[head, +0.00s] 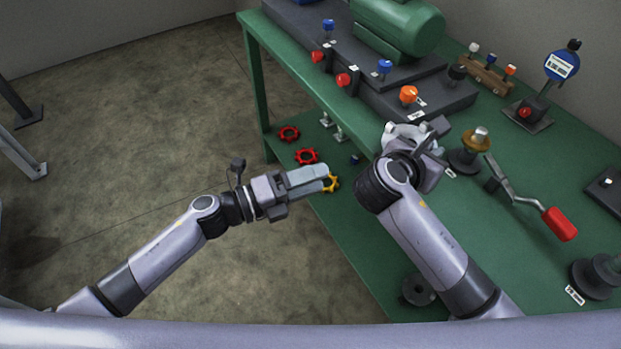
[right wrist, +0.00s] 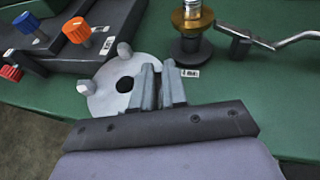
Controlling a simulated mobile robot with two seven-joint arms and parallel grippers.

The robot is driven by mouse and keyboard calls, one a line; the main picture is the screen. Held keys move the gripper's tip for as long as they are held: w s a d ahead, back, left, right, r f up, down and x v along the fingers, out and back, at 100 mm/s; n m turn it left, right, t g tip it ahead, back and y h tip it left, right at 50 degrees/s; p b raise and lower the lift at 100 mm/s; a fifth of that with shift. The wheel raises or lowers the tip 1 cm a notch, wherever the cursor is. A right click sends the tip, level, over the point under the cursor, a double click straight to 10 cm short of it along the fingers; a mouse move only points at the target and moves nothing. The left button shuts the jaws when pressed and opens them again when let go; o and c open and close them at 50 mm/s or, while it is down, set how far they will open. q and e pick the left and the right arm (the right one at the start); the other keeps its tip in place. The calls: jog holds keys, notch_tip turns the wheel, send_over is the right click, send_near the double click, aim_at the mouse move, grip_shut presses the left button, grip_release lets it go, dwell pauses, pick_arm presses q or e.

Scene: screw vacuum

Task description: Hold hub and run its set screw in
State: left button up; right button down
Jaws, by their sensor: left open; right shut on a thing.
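My right gripper (right wrist: 160,88) is shut at the edge of a pale grey disc (right wrist: 107,97) with a dark central hole and upright lugs, apparently on a lug hidden between the fingers. The disc also shows in the head view (head: 396,131), partly behind my right wrist. A brass-coloured hub-like part (head: 475,143) stands on a dark round base. No set screw can be made out, and I cannot tell which part is the hub.
Two red handwheels (head: 306,157) lie along the left edge. A crank with a red handle (head: 560,224) lies at the right. Dark blocks with an orange knob (head: 408,94) and a green motor (head: 402,28) stand behind. The green table's front middle (head: 365,245) is clear.

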jog(key=shift+f, duration=0.1)
jog(key=c, duration=1.1)
grip_release()
jog(key=shift+a, duration=0.1)
